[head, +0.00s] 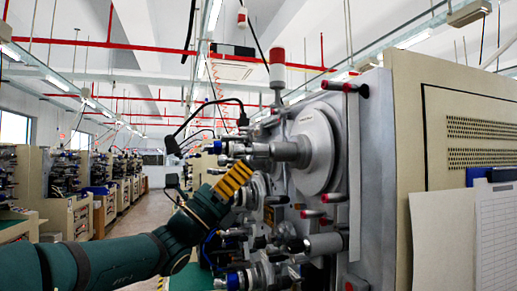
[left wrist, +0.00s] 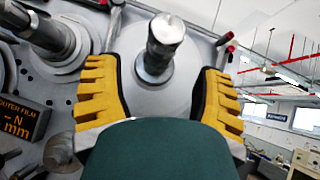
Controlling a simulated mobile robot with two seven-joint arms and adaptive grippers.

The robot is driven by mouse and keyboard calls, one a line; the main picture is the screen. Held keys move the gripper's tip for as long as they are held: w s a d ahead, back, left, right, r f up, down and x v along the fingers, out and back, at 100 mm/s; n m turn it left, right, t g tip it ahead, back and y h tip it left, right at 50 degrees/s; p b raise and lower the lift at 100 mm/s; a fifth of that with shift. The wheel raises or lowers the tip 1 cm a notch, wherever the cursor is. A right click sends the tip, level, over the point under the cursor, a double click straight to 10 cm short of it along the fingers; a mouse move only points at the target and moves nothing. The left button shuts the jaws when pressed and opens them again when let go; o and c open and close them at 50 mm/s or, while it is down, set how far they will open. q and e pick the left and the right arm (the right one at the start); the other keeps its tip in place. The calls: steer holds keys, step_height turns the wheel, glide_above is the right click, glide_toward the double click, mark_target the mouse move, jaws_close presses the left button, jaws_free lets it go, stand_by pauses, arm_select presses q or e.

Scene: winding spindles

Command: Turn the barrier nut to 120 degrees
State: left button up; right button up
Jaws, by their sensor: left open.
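My left gripper (head: 233,182) reaches in from the left in the head view, its yellow fingers close to the front of the winding machine. In the left wrist view the left gripper (left wrist: 162,95) is open, one yellow finger on each side of a metal spindle with a round end (left wrist: 165,32). The spindle stands between the fingers, with a gap on both sides. I cannot tell for sure which part of it is the barrier nut. In the head view the gripper hides part of this area. My right gripper is not in view.
The machine's grey front plate (head: 372,175) carries several spindles, including a large disc (head: 312,150), and red-tipped pins (head: 333,197). A display (left wrist: 22,118) sits left in the wrist view, beside another spindle (left wrist: 50,38). An open aisle (head: 160,178) runs between machines at left.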

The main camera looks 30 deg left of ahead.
mark_target(253, 158)
arm_select(q)
steer(key=p+x, duration=0.1)
steer(key=x, duration=0.5)
steer(key=shift+w+d, duration=0.1)
jaws_close()
